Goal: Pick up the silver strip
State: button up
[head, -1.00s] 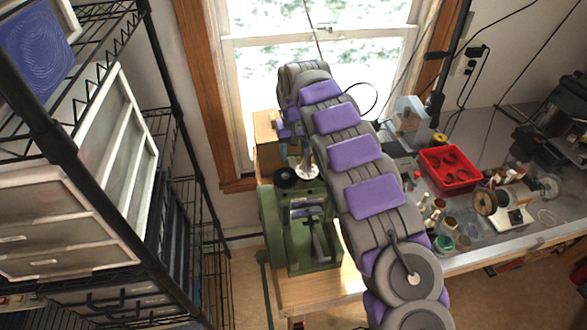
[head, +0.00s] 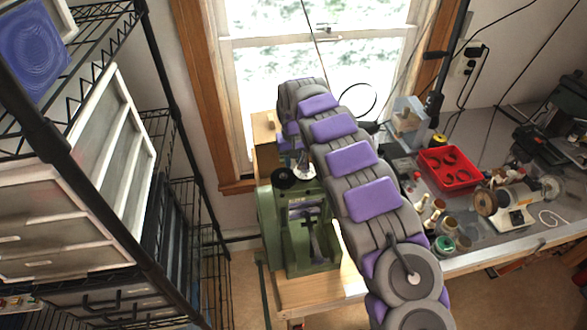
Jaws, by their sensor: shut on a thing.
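My arm reaches up from the lower right, and its far end bends down in front of the window. My gripper (head: 290,141) is small and partly hidden there, over the back of the green machine (head: 312,258). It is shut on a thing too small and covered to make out. I cannot pick out the silver strip for certain. A greyish bar lies across the green machine, but I cannot tell whether it is the strip.
The green machine stands on a wooden bench (head: 318,290) beside a wooden box (head: 264,130). A wire shelf (head: 180,130) with drawers (head: 70,215) fills the left. On the right, a grey worktop holds a red tray (head: 449,183), several small jars (head: 437,222) and a small spooled machine (head: 510,205).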

jog(key=shift+a, duration=0.15)
jog(key=shift+c, duration=1.4)
jog(key=shift+a, duration=0.1)
grip_shut()
jog(key=shift+r, duration=0.15)
